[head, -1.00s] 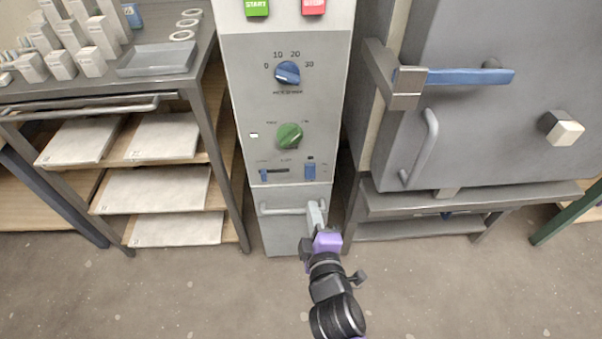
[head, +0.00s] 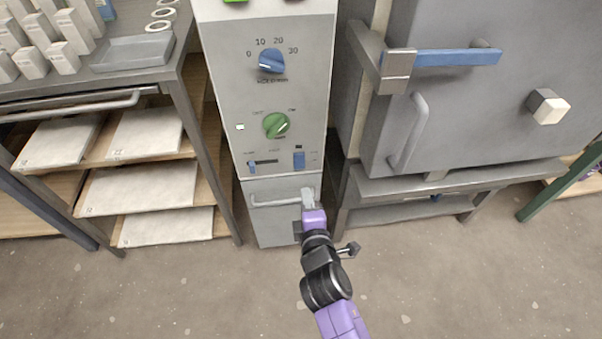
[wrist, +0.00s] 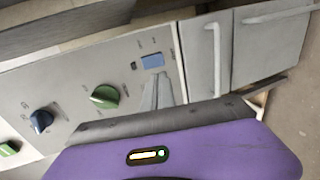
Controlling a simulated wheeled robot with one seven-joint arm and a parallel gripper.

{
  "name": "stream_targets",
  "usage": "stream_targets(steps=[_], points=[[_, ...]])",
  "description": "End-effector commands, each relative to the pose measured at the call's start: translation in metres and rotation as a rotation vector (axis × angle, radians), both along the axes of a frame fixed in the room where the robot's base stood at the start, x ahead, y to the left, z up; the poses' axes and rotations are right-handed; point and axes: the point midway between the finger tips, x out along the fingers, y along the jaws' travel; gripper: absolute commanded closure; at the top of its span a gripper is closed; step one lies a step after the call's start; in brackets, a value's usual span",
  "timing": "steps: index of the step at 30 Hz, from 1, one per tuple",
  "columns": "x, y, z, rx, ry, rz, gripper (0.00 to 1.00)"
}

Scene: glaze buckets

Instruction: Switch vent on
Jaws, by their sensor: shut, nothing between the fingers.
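A grey-white control cabinet (head: 265,108) stands ahead. Low on its panel are a blue rocker switch (head: 299,160) at the right and a small blue slider (head: 252,167) in a dark slot at the left. Their labels are too small to read, so I cannot tell which is the vent's. The rocker also shows in the wrist view (wrist: 153,61). My gripper (head: 308,194) is shut and empty, just below the rocker in the head picture, in front of the cabinet's lower handle. In the wrist view its grey fingers (wrist: 157,90) point toward the rocker, apparently without touching it.
A green knob (head: 276,125) and a blue dial (head: 271,61) sit higher on the panel. A horizontal handle (head: 275,202) crosses the lower door. A grey kiln (head: 470,110) stands right, a shelf rack (head: 150,190) left. The floor in front is clear.

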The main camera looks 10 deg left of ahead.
Motion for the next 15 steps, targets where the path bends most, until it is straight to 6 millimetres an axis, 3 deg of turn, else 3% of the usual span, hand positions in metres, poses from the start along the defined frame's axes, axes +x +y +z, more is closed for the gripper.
stream_targets(steps=[6,15], points=[[0.042,0.012,-0.013,0.003,0.001,-0.002,1.0],[0.086,0.025,-0.025,0.003,0.001,-0.001,1.0]])
